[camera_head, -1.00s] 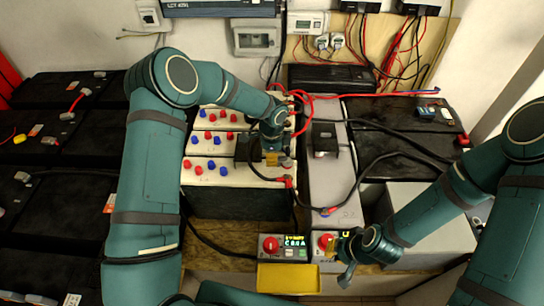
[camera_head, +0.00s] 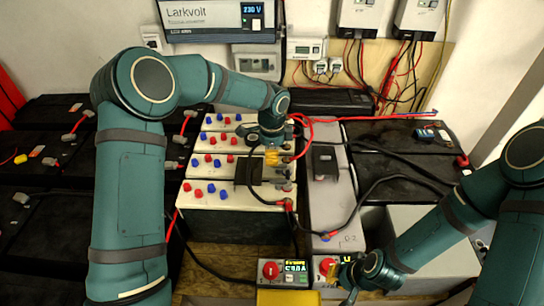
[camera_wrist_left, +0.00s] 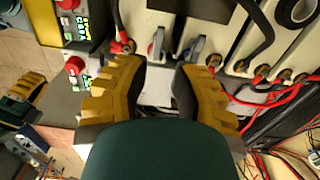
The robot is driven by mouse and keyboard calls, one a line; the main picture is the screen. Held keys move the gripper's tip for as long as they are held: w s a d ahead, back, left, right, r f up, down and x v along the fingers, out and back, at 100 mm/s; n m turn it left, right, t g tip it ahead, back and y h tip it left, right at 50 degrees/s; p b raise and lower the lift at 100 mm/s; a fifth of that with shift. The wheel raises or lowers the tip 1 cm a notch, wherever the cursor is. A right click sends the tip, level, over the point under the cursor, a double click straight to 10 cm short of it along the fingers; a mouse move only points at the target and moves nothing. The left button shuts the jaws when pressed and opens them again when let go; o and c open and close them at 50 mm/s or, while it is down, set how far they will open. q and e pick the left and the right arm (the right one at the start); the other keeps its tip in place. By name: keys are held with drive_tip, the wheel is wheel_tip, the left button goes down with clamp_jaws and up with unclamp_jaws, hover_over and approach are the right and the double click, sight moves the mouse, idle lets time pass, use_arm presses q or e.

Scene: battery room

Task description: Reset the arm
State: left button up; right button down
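My left gripper (camera_head: 272,157) hangs over the right end of the white-topped batteries (camera_head: 208,200) in the head view. In the left wrist view its two yellow fingers (camera_wrist_left: 158,75) stand apart with nothing held between them. Grey and blue lever-like parts (camera_wrist_left: 192,48) show beyond the fingertips. My right gripper (camera_head: 338,273) is low at the right, beside the red knob (camera_head: 327,266) of the right control box. Whether it touches the knob or is closed is not clear.
A left control box with a red knob (camera_head: 270,270) and lit display stands at the front, behind a yellow tray (camera_head: 288,297). Black and red cables (camera_head: 365,195) cross the grey unit (camera_head: 325,205). Black batteries (camera_head: 60,210) fill the left. An inverter (camera_head: 218,22) hangs on the wall.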

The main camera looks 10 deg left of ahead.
use_arm(q)
drive_tip(key=s+d+f+n, duration=0.1)
drive_tip(key=f, duration=0.1)
drive_tip(key=s+d+f+n+h, duration=0.1)
drive_tip(key=s+f, duration=0.1)
drive_tip(key=s+d+f+h, duration=0.1)
drive_tip(key=s+f, duration=0.1)
drive_tip(key=shift+s+d+f+n, duration=0.25)
drive_tip(key=shift+d+n, duration=0.05)
drive_tip(key=shift+n, duration=0.1)
drive_tip(key=s+f+n+h, duration=0.1)
drive_tip(key=s+f+n, duration=0.4)
drive_tip(key=s, duration=0.5)
drive_tip(key=s+f+n+t+h, duration=0.1)
drive_tip(key=s+f+n, duration=0.3)
drive_tip(key=s+n, duration=0.5)
drive_tip(key=shift+s+d+f+n+t, duration=0.3)
drive_tip(key=shift+s+f, duration=0.1)
drive_tip(key=shift+s, duration=0.2)
